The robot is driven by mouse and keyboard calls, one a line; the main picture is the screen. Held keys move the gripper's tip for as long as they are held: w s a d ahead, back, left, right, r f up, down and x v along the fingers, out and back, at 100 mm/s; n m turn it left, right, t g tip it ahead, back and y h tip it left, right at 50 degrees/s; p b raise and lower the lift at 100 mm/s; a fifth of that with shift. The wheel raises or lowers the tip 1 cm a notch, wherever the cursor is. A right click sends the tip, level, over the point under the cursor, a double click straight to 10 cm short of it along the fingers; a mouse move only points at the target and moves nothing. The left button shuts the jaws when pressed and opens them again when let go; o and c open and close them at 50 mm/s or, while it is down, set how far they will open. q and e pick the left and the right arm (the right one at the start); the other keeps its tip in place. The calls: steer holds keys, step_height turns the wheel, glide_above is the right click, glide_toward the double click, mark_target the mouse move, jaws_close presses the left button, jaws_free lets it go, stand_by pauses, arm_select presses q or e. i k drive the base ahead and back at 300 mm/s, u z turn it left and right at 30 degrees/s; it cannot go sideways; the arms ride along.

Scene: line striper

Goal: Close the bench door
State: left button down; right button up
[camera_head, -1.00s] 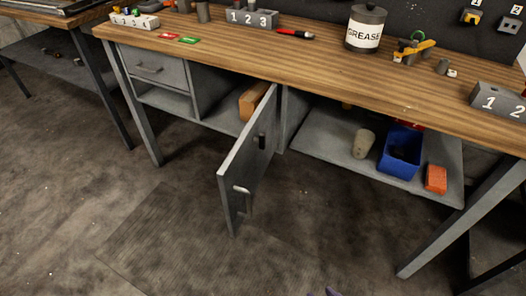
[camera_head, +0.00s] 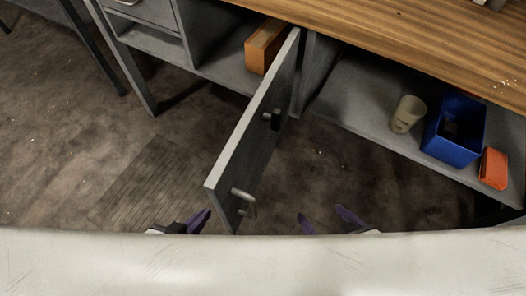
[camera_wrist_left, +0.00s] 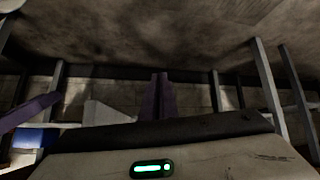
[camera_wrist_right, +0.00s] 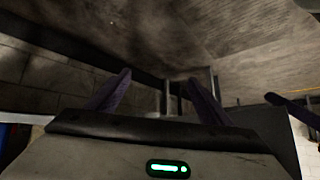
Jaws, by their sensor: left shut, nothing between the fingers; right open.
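The grey bench door (camera_head: 258,128) stands swung open from the cabinet under the workbench, its free edge toward me. A metal handle (camera_head: 244,203) is near the free edge, and a dark latch (camera_head: 272,120) sits higher on the same face. My left gripper (camera_head: 199,220) is low in the head view, left of the door's free edge, shut and empty; its purple fingers touch each other in the left wrist view (camera_wrist_left: 160,98). My right gripper (camera_head: 326,218) is right of the handle, open and empty; its spread fingers show in the right wrist view (camera_wrist_right: 158,90). Neither gripper visibly touches the door.
An orange-brown block (camera_head: 263,47) lies in the open cabinet. The right shelf (camera_head: 345,95) holds a beige cup (camera_head: 408,114), a blue bin (camera_head: 455,130) and an orange block (camera_head: 493,168). A bench leg (camera_head: 125,60) stands left. A pale surface fills the bottom of the head view.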

mark_target(232, 183)
steer(key=u, duration=0.05)
steer(key=k, duration=1.1)
steer(key=z, duration=0.25)
steer(key=i, duration=0.65)
steer(key=u, duration=0.4)
